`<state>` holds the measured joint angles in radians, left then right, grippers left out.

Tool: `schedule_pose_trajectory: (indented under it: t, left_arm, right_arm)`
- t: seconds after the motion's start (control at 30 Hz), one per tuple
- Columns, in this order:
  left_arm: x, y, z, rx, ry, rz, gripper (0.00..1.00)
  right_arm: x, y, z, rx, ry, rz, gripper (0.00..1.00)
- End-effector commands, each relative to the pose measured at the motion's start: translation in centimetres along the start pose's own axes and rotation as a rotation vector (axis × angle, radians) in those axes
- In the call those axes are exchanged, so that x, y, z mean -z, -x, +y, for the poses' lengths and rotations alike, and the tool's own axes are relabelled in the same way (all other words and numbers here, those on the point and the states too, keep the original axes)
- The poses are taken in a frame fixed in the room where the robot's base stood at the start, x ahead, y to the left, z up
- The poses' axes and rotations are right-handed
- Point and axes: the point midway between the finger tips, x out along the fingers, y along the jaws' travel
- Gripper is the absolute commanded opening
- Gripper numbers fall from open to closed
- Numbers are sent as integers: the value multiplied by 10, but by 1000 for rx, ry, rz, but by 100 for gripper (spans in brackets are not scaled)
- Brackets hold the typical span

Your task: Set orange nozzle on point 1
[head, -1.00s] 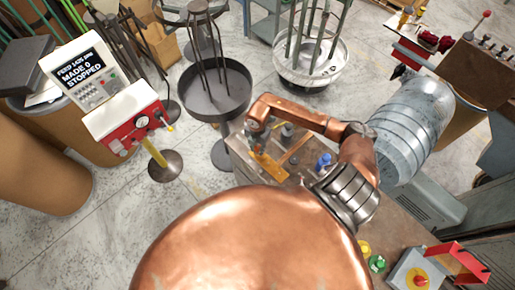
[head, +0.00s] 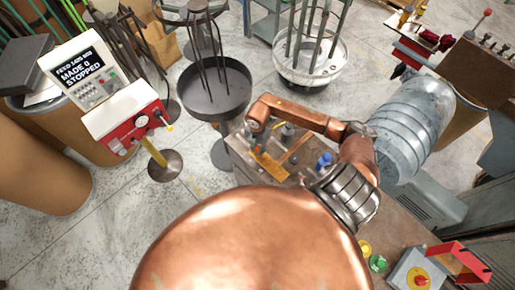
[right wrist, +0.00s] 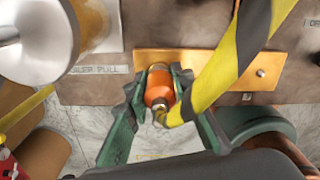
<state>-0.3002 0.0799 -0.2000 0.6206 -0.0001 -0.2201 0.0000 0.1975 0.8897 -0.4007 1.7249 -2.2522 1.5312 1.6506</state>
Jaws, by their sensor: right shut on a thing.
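The orange nozzle (right wrist: 158,92) is a short orange cylinder with a metal tip, seen in the right wrist view. My right gripper (right wrist: 159,82) has its green fingers on both sides of the nozzle, shut on it. The nozzle is in front of a brass-coloured plate (right wrist: 210,66); I cannot tell whether they touch. In the head view my right gripper (head: 256,136) is small and above the near-left end of the bench, by the brass plate (head: 268,166). I cannot make out a mark for point 1. My left gripper is not in view.
A yellow-and-black striped bar (right wrist: 235,55) runs close beside the nozzle. A blue item (head: 324,161) stands on the bench. A dark round tray (head: 213,90) is behind the bench. Bare floor lies left of the bench.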

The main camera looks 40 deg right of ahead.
Motion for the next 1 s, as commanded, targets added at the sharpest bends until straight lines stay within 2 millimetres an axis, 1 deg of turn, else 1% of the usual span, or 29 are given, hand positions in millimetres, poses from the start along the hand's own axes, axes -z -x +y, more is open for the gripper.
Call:
schedule_pose_trajectory:
  t: [0.27, 0.3, 0.6, 0.87, 1.0]
  left_arm:
    - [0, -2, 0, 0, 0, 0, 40]
    - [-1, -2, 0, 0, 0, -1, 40]
    - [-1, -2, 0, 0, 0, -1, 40]
    - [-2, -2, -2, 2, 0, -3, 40]
    - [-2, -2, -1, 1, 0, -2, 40]
  right_arm:
    - [0, -3, 0, -1, 0, 0, 0]
    - [0, -3, 0, -1, 0, 0, 23]
    - [0, -3, 0, 0, 0, 0, 42]
    - [0, -3, 0, 0, 0, 0, 42]
    - [-1, 8, 0, -1, 0, -1, 42]
